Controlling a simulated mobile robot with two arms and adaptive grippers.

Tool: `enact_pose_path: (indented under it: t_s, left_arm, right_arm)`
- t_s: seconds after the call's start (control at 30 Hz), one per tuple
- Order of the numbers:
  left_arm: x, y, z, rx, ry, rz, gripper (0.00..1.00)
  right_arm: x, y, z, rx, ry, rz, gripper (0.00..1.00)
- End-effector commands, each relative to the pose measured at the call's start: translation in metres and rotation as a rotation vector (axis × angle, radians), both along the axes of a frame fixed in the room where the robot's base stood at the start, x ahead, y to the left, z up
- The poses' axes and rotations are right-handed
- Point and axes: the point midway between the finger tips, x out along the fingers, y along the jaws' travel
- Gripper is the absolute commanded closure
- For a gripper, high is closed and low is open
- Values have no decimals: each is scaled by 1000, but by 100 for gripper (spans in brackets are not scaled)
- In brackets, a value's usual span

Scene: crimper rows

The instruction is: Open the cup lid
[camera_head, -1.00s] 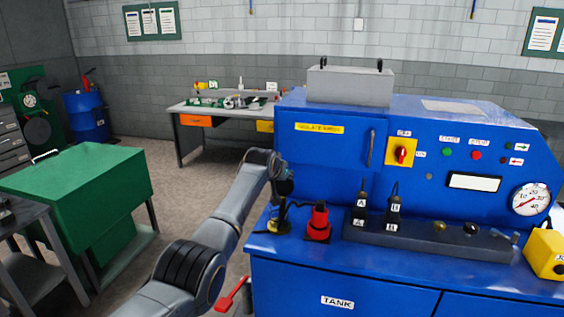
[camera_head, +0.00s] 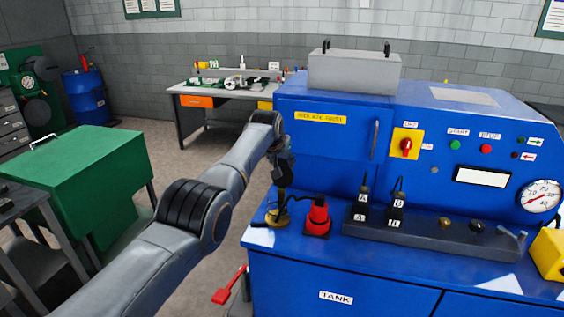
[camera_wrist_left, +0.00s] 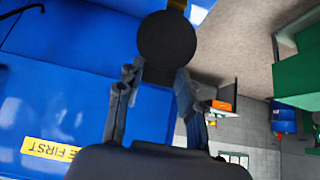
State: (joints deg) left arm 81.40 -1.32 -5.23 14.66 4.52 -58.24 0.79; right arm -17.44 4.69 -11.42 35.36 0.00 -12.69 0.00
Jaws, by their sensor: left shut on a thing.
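The small brass-yellow cup (camera_head: 277,217) stands at the near left edge of the blue machine's shelf, beside a red lamp-like part. My left gripper (camera_head: 284,176) is above the cup, pointing down, with its fingers close around something dark. In the left wrist view, a black round piece, apparently the cup lid (camera_wrist_left: 167,38), sits beyond the fingertips of my left gripper (camera_wrist_left: 157,77). A thin part shows between gripper and cup in the head view. I cannot tell whether the lid is clear of the cup. My right gripper is not in view.
A red and black part (camera_head: 318,217) stands close to the right of the cup. Black connectors A and B (camera_head: 395,213) stand farther right on a grey block. The blue machine panel (camera_head: 325,155) rises behind. A red-handled lever (camera_head: 229,287) sticks out below.

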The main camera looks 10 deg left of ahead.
Motion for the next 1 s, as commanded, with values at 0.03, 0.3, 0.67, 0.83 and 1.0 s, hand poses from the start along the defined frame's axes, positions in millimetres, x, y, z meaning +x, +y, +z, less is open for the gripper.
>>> enact_pose_path:
  t_s: [0.03,0.3,0.67,0.83,1.0]
  left_arm:
    - [-1,0,-4,-1,4,-1,100]
    - [-1,-1,-5,-1,6,-1,100]
    - [-1,0,-3,-1,3,-1,40]
    - [-1,0,-1,-1,2,-1,40]
    - [-4,0,6,0,1,-1,40]
  right_arm:
    - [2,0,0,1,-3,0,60]
    - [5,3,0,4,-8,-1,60]
    - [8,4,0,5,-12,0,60]
    - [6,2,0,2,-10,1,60]
    - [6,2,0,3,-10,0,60]
